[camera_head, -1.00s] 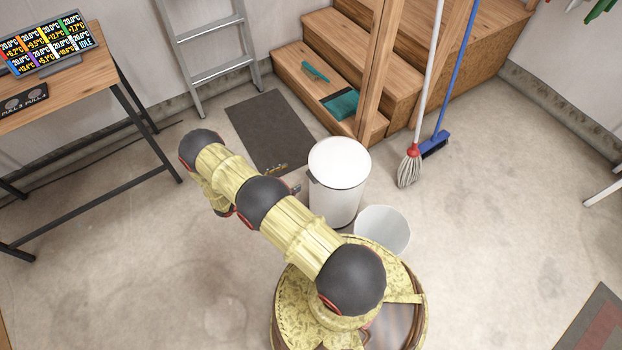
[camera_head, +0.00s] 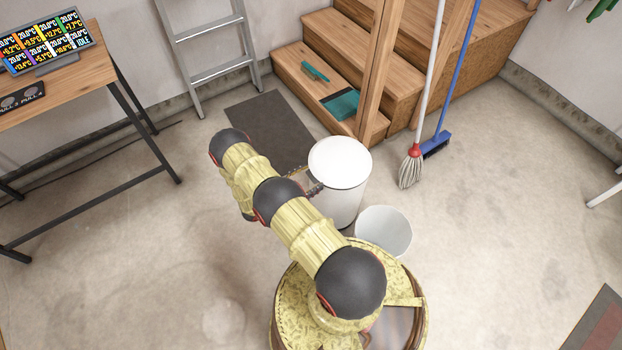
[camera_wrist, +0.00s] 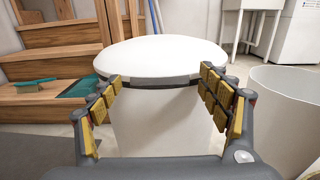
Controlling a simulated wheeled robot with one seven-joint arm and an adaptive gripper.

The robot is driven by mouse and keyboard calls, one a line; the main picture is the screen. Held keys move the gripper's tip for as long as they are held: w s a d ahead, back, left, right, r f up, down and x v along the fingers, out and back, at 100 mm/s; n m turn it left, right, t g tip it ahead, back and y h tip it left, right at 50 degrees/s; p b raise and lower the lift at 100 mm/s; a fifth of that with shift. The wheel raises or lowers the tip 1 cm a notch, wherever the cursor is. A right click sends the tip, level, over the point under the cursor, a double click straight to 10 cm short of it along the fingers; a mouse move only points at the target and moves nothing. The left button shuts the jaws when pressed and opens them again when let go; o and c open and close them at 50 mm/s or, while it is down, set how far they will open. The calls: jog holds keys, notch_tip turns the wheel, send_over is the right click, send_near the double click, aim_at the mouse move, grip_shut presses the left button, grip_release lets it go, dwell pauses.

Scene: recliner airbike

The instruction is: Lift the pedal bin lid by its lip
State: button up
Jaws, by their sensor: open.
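The white pedal bin (camera_head: 340,200) stands upright on the floor with its round lid (camera_head: 340,161) down. In the wrist view the lid (camera_wrist: 160,58) fills the upper middle, with a dark rim band (camera_wrist: 160,83) beneath it and the white body below. My gripper (camera_wrist: 160,100) is open, its yellow-padded fingers on either side of the near lid edge. I cannot tell whether either finger touches the lid. In the head view my gripper is mostly hidden by my arm, at the bin's left side near the rim.
A white open bucket (camera_head: 383,232) stands just right of the bin. Wooden steps (camera_head: 355,75) rise behind it, with a mop (camera_head: 412,165) and blue broom (camera_head: 436,144) at their right. A dark mat (camera_head: 270,130) lies behind my arm. A table (camera_head: 60,90) stands left.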

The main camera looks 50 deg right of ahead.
jog(key=shift+d, duration=0.1)
jog(key=shift+c, duration=1)
jog(key=shift+s, duration=0.15)
jog(key=c, duration=1.5)
